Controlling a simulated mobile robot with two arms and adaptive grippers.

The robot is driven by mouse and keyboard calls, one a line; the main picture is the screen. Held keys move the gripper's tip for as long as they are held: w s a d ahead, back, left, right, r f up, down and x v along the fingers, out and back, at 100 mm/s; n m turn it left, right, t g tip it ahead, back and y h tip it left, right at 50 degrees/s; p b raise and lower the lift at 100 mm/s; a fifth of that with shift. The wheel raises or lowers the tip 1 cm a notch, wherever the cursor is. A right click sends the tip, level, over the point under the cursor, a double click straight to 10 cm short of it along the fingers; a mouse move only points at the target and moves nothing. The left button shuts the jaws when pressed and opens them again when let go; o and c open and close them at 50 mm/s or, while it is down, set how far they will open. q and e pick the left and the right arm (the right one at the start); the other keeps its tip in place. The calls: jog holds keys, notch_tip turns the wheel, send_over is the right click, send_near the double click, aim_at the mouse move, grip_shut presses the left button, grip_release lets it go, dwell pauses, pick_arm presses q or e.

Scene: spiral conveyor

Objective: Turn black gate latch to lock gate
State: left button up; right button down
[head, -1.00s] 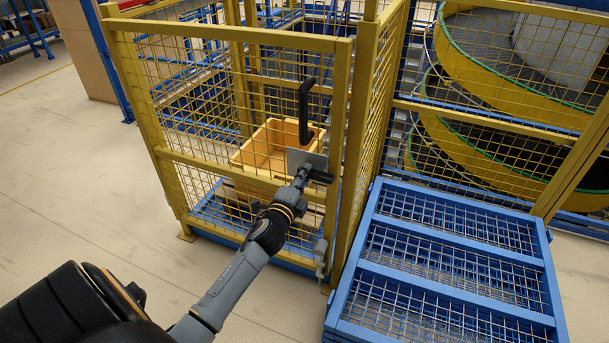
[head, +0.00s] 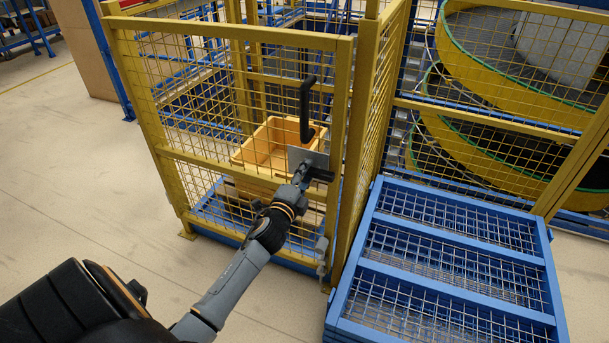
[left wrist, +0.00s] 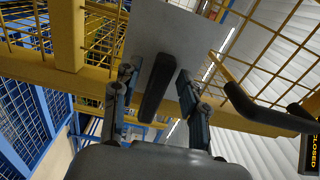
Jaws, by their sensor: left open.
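The yellow mesh gate (head: 230,38) stands upright against the yellow post (head: 358,130) at its right. A grey metal plate (head: 298,156) carries the black latch (head: 322,174) near the gate's right edge. In the left wrist view the latch (left wrist: 152,100) is a black bar in front of the plate (left wrist: 175,30). My left gripper (head: 302,176) is at the plate. In its wrist view the open fingers (left wrist: 157,84) stand on either side of the latch; contact cannot be told. My right gripper is not in view.
A yellow crate (head: 262,150) is behind the gate mesh. A blue mesh-topped platform (head: 455,258) stands close at the right. The yellow spiral conveyor (head: 500,75) is behind the fence. The floor at left is clear. A "CLOSED" sign (left wrist: 312,148) shows at the wrist view's right edge.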

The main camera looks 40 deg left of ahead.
pick_arm(q)
jog(key=v, duration=1.2)
jog(key=shift+f, duration=0.1)
